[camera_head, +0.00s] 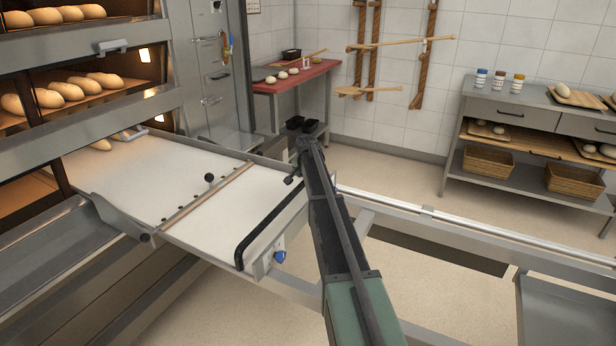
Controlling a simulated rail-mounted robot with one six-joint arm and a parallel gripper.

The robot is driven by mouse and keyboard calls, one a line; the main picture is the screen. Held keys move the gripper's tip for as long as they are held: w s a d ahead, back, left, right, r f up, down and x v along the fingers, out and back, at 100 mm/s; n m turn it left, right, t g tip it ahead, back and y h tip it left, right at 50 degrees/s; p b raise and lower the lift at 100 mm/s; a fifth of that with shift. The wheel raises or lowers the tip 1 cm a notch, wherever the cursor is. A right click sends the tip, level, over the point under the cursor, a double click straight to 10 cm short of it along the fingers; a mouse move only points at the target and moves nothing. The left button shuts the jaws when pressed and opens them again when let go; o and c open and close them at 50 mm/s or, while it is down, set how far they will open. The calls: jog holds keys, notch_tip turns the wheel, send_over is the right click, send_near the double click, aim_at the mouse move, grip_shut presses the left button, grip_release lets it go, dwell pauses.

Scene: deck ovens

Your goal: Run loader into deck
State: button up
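The loader (140,185) is a pale flat belt in a metal frame, with its left end at the mouth of the lit lower oven deck (25,190). How far it reaches inside is hard to tell. My arm reaches from the bottom of the picture to that end. My gripper (292,176) is small and dark beside the far end of the handle bar. I cannot tell whether it touches or grips it.
Loaves lie in the upper decks (85,84). Metal rails (460,226) run to the right of the loader. A red-topped table (305,75) stands behind, and a grey workbench (545,118) with baskets stands at the right. Open floor lies between them.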

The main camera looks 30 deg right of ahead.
jog(key=shift+r, duration=0.1)
jog(key=p+v, duration=0.9)
jog(key=v, duration=0.1)
jog(key=shift+r+p, duration=0.25)
jog(key=shift+p, duration=0.15)
jog(key=shift+s+a, duration=0.15)
jog(key=s+a+r+n+g+p, duration=0.1)
jog(key=s+a+n, duration=0.3)
jog(key=s+a, duration=0.6)
jog(key=s+a+r+n+g+y+p, duration=0.1)
jog(key=s+a+r+n+g+p, duration=0.1)
jog(key=s+a, duration=0.8)
jog(key=s+a+r+n+g+y+p, duration=0.1)
jog(key=s+a+r+n+p, duration=0.2)
jog(key=s+a, duration=0.7)
jog(key=shift+s+a+n+p, duration=0.3)
jog(key=shift+s+n+p, duration=0.75)
jog(key=shift+s, duration=3.25)
